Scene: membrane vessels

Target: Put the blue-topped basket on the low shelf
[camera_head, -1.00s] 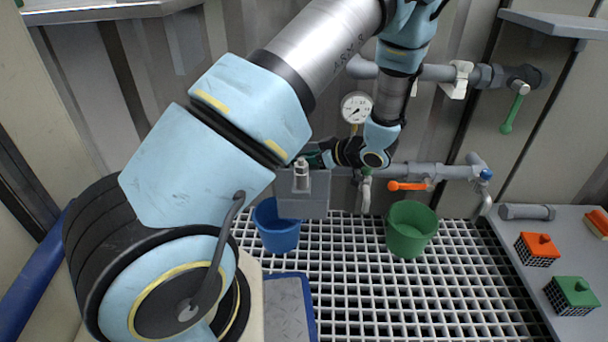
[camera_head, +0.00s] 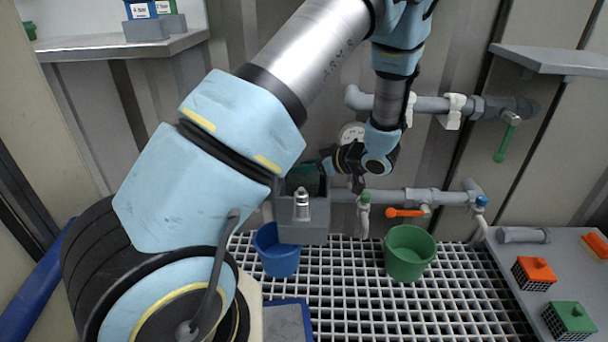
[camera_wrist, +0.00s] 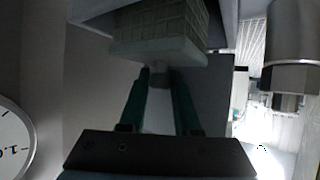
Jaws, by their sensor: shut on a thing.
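My gripper (camera_wrist: 158,75) is shut on the knob of a basket (camera_wrist: 165,28) with mesh sides. The basket's top looks pale in this dim light, so I cannot tell whether it is blue. In the head view my gripper (camera_head: 322,168) is at the open top of a grey box-shaped vessel (camera_head: 303,232); my arm hides part of this, and I cannot tell whether the basket is inside or above the vessel. A grey shelf (camera_head: 535,60) is at the upper right and another (camera_head: 120,46) at the upper left; which is the low shelf is unclear.
Blue-topped (camera_head: 141,10) and green-topped (camera_head: 166,7) items sit in grey holders on the left shelf. Blue (camera_head: 277,258) and green (camera_head: 408,262) buckets stand on the grating. Orange-topped (camera_head: 536,272) and green-topped (camera_head: 571,318) baskets are on the right bench. Pipes run along the wall.

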